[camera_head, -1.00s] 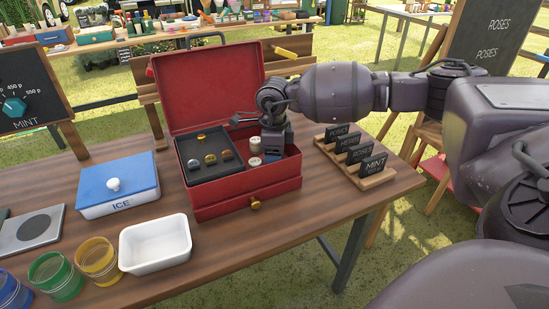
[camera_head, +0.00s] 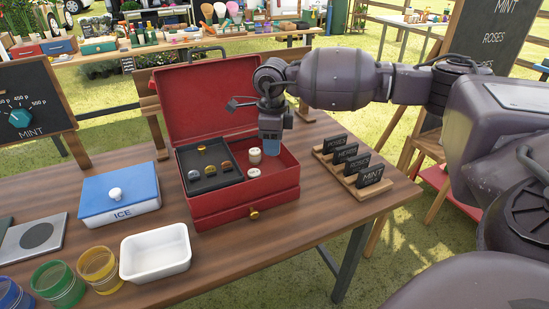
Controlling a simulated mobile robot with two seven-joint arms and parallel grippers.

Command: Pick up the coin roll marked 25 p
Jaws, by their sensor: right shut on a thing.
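The open red cash box (camera_head: 232,207) stands on the wooden table. The dark coin tray (camera_head: 204,185) fills the left side of the box and holds several coins. My left gripper is not in view.
A rack of small signs (camera_head: 350,162) stands right of the box. A blue-lidded ice box (camera_head: 120,200), a white dish (camera_head: 155,252) and coloured glasses (camera_head: 98,268) are at the left. The box's raised lid (camera_head: 210,98) stands behind the gripper.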

